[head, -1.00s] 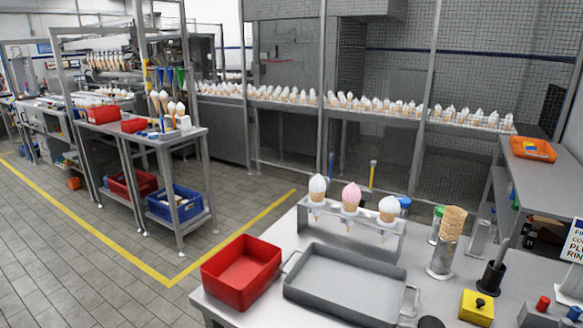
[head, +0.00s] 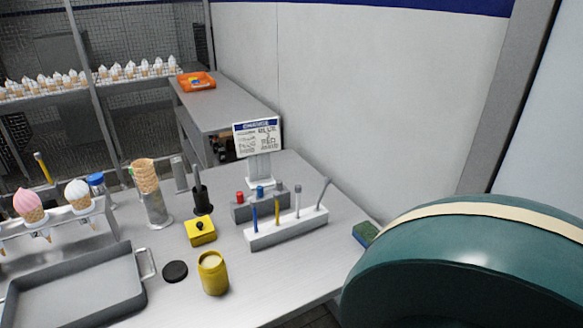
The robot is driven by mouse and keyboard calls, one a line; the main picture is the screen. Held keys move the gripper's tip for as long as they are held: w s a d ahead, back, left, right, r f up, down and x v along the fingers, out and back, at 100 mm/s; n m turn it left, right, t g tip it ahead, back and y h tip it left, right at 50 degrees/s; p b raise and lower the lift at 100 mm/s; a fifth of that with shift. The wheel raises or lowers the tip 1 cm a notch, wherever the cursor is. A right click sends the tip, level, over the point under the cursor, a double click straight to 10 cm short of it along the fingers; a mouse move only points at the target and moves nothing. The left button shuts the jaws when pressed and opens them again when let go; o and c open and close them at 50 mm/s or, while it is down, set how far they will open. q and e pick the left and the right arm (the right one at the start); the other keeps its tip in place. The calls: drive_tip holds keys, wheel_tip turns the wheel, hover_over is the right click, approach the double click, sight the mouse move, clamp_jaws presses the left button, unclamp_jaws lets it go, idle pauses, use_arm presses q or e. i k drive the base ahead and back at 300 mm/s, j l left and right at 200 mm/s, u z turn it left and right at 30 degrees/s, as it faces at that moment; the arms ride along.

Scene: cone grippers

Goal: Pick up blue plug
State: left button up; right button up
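The blue plug (head: 260,190) is a small upright blue peg with a rounded top. It sits in a dark grey block (head: 247,213) on the metal table, between a red plug (head: 240,197) and a grey plug (head: 279,187). A white holder (head: 262,238) with several thin upright sticks, one of them blue, stands in front and hides part of the block. Neither of my grippers is in the head view.
A sign (head: 257,137) stands behind the block. A yellow box (head: 201,232), a yellow jar (head: 213,273), a black disc (head: 175,271) and a grey tray (head: 75,295) lie to the left. A sponge (head: 365,234) lies at the right edge. The table front is clear.

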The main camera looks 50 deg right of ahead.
sight(260, 188)
drive_tip(key=z, duration=1.4)
